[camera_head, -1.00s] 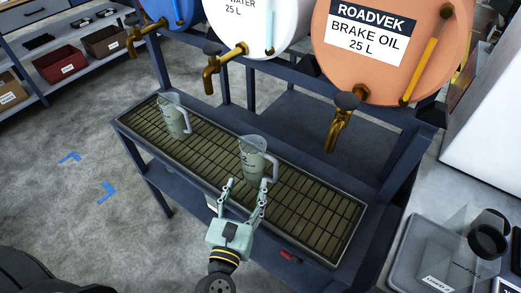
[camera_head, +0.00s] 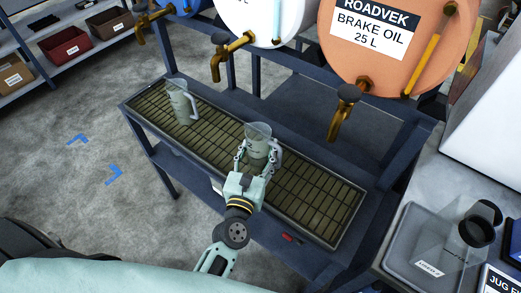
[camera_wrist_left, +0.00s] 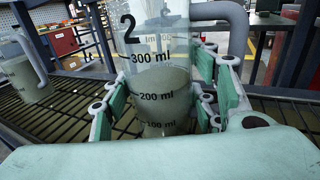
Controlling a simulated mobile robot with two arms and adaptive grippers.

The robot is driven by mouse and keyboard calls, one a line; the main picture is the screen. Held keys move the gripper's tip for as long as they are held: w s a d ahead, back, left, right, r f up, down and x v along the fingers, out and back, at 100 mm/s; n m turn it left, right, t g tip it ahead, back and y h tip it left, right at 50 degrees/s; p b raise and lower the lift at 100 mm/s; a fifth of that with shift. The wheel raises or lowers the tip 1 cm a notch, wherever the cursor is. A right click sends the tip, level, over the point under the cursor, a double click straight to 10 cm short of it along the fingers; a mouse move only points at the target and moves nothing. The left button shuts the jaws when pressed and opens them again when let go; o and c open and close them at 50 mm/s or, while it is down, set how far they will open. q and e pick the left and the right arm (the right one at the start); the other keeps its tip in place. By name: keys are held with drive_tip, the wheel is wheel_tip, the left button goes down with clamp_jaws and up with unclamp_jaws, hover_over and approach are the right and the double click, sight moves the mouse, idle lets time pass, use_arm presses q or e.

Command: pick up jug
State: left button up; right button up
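A clear jug (camera_head: 258,145) with greyish liquid stands upright on the drip grating below the barrels. In the left wrist view this jug (camera_wrist_left: 162,85) bears the number 2 and millilitre marks, with its handle on the right. My left gripper (camera_head: 258,157) has its fingers on either side of the jug. In the left wrist view the gripper (camera_wrist_left: 165,100) looks open, with small gaps between its pads and the jug. A second similar jug (camera_head: 180,103) stands further left on the grating and also shows in the left wrist view (camera_wrist_left: 25,78). My right gripper is out of view.
The grating (camera_head: 305,190) sits in a dark trolley frame. Brass taps hang above it, with the brake oil tap (camera_head: 342,112) to the right of the near jug. The grating's right part is clear.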

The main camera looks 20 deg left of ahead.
use_arm(q)
drive_tip(key=c, duration=0.6)
drive_tip(key=shift+c, duration=0.5)
drive_tip(key=shift+r, duration=0.15)
